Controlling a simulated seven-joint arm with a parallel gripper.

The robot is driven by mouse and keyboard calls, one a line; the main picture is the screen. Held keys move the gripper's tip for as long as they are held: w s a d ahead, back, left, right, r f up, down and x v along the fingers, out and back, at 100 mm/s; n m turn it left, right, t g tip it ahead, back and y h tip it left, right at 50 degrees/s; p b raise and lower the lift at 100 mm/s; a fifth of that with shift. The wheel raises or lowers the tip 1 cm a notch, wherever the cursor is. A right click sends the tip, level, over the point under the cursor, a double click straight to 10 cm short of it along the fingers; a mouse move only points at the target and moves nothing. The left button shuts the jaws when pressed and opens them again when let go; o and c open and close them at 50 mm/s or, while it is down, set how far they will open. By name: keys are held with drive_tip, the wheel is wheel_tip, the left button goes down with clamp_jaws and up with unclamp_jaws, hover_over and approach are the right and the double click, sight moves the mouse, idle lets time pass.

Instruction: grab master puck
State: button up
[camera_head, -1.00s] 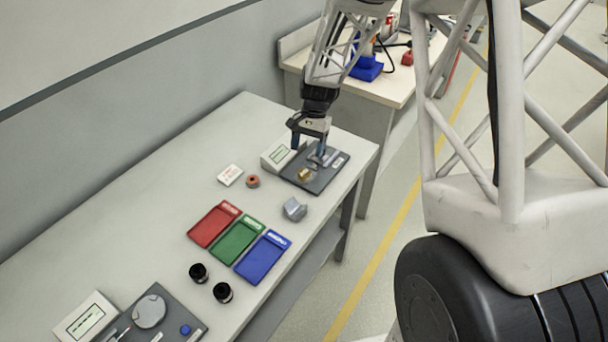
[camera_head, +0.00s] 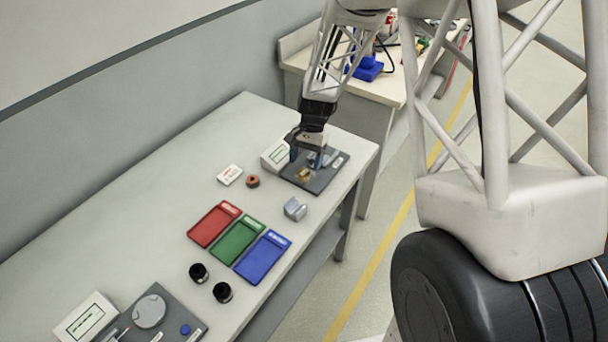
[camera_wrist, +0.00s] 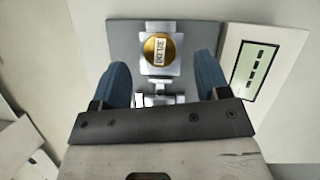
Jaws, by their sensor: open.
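A gold round puck (camera_wrist: 160,50) with a white printed label sits on a silver block of the dark grey gauge plate. I take it for the master puck; the label is too small to read surely. In the head view the gold puck (camera_head: 304,174) is small, on the plate (camera_head: 322,184) at the table's far right end. My gripper (camera_head: 305,158) is just above that plate. In the wrist view my gripper (camera_wrist: 162,68) is open, its two blue fingers apart and empty. The puck appears just beyond the fingertips, between their lines; the height gap is unclear.
A display box (camera_head: 277,156) stands left of the plate, close to my fingers. A red ring-like part (camera_head: 253,181), a white card (camera_head: 230,175) and a grey block (camera_head: 295,209) lie nearby. Red (camera_head: 213,224), green (camera_head: 237,240) and blue (camera_head: 262,257) trays lie in front.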

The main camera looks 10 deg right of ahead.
sight(303, 173)
drive_tip(key=shift+x, duration=1.95)
drive_tip(key=c, duration=1.1)
